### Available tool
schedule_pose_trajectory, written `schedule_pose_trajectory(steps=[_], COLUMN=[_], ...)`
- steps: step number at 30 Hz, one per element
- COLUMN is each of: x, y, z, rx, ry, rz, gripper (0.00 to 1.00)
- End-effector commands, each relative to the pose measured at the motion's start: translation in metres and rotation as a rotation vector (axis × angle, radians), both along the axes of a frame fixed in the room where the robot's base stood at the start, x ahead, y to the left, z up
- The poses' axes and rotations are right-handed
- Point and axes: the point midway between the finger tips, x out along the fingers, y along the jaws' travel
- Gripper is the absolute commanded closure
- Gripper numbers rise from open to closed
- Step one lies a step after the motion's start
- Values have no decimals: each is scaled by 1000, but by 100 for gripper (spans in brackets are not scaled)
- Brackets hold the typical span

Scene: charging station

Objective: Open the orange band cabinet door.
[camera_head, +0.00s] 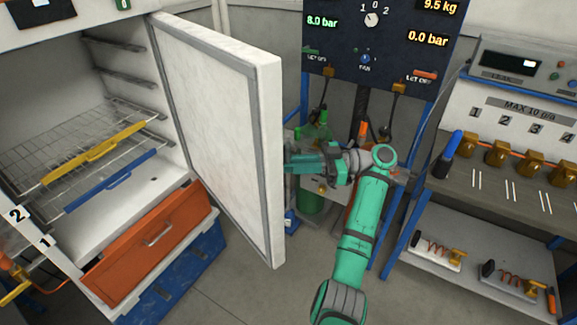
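The white cabinet door (215,125) stands swung wide open, its inner face with a grey seal toward me. Its outer face is turned away, so no orange band or handle shows on it. The open cabinet (60,85) is at the left, with wire shelves inside. My green gripper (293,158) is just right of the door's free edge, on the outer side. The door edge partly hides the fingertips. I cannot tell whether they touch the door or hold anything.
An orange drawer (150,245) and a blue one lie below the cabinet. Wire shelves have a yellow front bar (95,153) and a blue one (110,182). A gauge panel (385,45) and green bottle stand behind my gripper. A workbench (500,175) is at right. Floor is clear below the door.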

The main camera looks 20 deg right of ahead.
Motion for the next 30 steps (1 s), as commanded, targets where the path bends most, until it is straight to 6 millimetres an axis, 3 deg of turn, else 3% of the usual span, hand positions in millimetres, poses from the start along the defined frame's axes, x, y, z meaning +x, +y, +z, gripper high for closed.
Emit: schedule_pose_trajectory(steps=[8, 9, 11, 23, 30], x=[3, 3, 3, 0, -6], y=[4, 4, 3, -5, -36], z=[0, 0, 0, 0, 0], rx=[-2, -2, -2, -1, -2], ry=[2, 2, 2, 1, 2], rz=[0, 0, 0, -3, -4], gripper=[100, 79, 68, 68, 68])
